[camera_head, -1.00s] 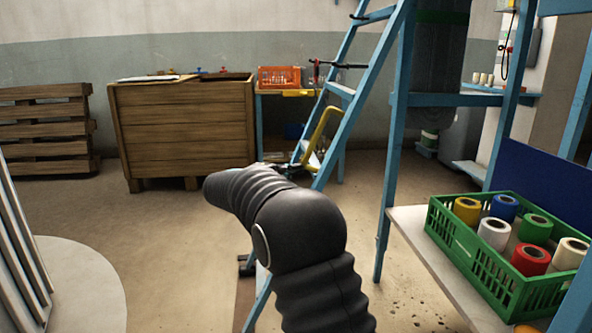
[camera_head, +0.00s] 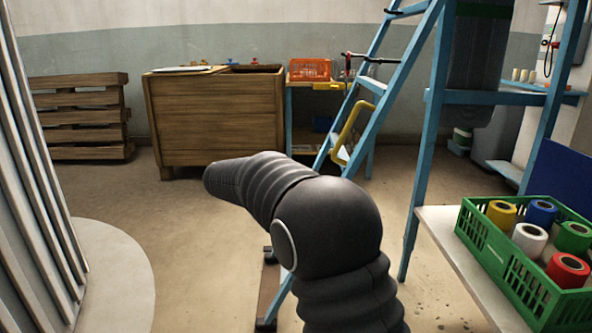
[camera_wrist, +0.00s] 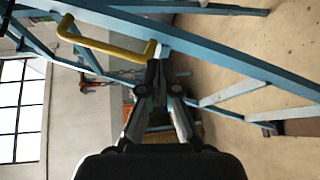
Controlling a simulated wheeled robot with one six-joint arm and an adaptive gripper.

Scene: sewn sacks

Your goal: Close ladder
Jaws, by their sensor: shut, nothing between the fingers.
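The blue ladder (camera_head: 398,86) stands leaning in the middle right of the head view, with a yellow handle (camera_head: 349,122) on its side rail. In the wrist view the ladder's blue rail (camera_wrist: 232,62) runs across the picture, and the yellow handle (camera_wrist: 108,46) sticks out from it at upper left. My gripper (camera_wrist: 158,72) is shut and empty, its tips close to the rail by the handle's right end. I cannot tell whether they touch. In the head view my black arm hides the gripper and part of the ladder's lower end.
A green crate (camera_head: 490,252) with several tape rolls stands on a bench at right, beside a blue frame post (camera_head: 425,170). A wooden box (camera_head: 215,120) and stacked pallets (camera_head: 80,120) stand at the back. Upright grey panels (camera_head: 35,190) are close at left. Floor between is clear.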

